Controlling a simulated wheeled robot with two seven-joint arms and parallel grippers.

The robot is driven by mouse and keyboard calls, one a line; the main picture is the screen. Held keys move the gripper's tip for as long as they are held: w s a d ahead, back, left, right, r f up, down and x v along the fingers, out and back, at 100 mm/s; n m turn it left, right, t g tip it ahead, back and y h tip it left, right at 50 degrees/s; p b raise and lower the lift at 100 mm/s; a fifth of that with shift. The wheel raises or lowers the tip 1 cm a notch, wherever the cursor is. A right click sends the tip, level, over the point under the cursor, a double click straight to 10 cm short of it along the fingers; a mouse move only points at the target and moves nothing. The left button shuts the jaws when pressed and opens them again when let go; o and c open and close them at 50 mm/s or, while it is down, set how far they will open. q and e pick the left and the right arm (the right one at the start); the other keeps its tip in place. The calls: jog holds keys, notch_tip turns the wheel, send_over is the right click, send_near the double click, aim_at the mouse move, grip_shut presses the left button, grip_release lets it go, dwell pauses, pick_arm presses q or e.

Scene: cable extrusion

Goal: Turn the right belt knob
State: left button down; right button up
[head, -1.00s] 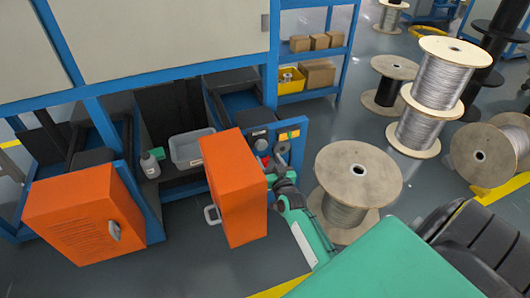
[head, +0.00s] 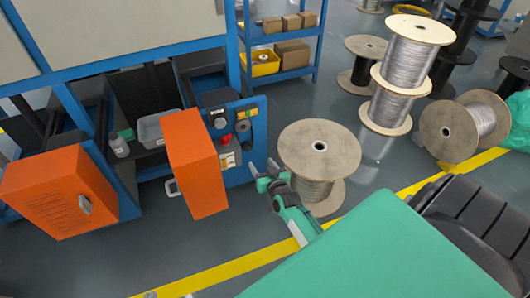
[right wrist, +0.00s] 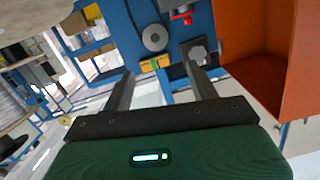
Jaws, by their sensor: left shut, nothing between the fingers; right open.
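The blue machine's control panel (head: 240,166) carries a grey knob (head: 220,123) and, right of it, a dark round knob (head: 242,126) under a yellow label. Which one is the right belt knob I cannot tell for certain. My right gripper (head: 262,172) is open and empty, low and right of the panel, apart from both knobs. In the right wrist view, seen upside down, my right gripper (right wrist: 160,82) shows its spread fingers. The grey knob (right wrist: 197,52) appears by the right finger's tip, and the round knob (right wrist: 155,38) appears beyond the gap. My left gripper is not visible.
An orange door (head: 195,165) stands just left of the panel, and it fills the right of the right wrist view (right wrist: 265,50). Red controls (head: 227,150) sit below the knobs. A wooden cable spool (head: 319,150) stands close right of my right gripper. Floor in front is clear.

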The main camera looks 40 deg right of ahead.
pick_arm(q)
jog(key=shift+w+r+p, duration=0.15)
jog(key=shift+r+p, duration=2.4)
jog(key=shift+r, duration=0.3)
pick_arm(e)
jog(key=s+a+f+n+g+y, duration=0.1)
jog(key=s+a+f+g, duration=0.2)
jog(key=s+f, duration=0.3)
jog(key=shift+s+a+f+n+y, duration=0.3)
jog(key=shift+a+f, duration=0.6)
jog(key=shift+f, duration=0.55)
jog(key=shift+w, duration=0.1)
